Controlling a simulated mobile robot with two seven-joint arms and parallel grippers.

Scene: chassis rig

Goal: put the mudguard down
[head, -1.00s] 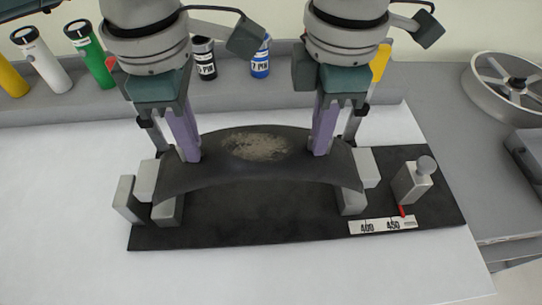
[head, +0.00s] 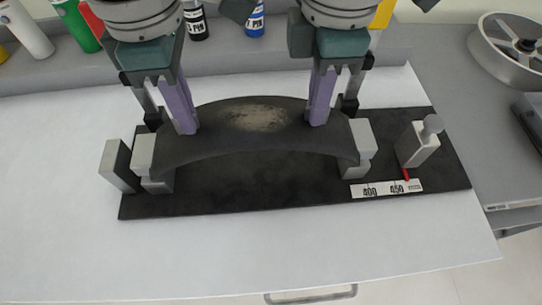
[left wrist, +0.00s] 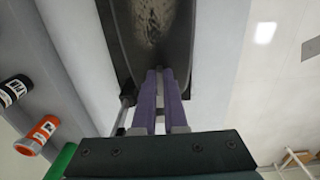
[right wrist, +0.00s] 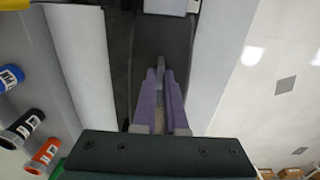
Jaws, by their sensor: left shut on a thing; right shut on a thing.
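The mudguard (head: 240,140) is a dark, curved, arched panel with a pale dusty patch on top. It spans the black rig base between the grey blocks at the left (head: 142,160) and right (head: 361,146). Its ends are at these blocks; whether they bear its weight I cannot tell. My left gripper (head: 186,130) is shut on its far edge at the left part. My right gripper (head: 318,121) is shut on the same edge at the right part. The mudguard also shows between the purple fingers in the left wrist view (left wrist: 150,30) and right wrist view (right wrist: 163,40).
The black base plate (head: 250,195) lies on a white worktop (head: 60,180). A grey stop with a knob (head: 418,146) and a scale label (head: 386,190) stand at its right. Several bottles are on the back ledge. A wheel rim (head: 510,45) lies at the far right.

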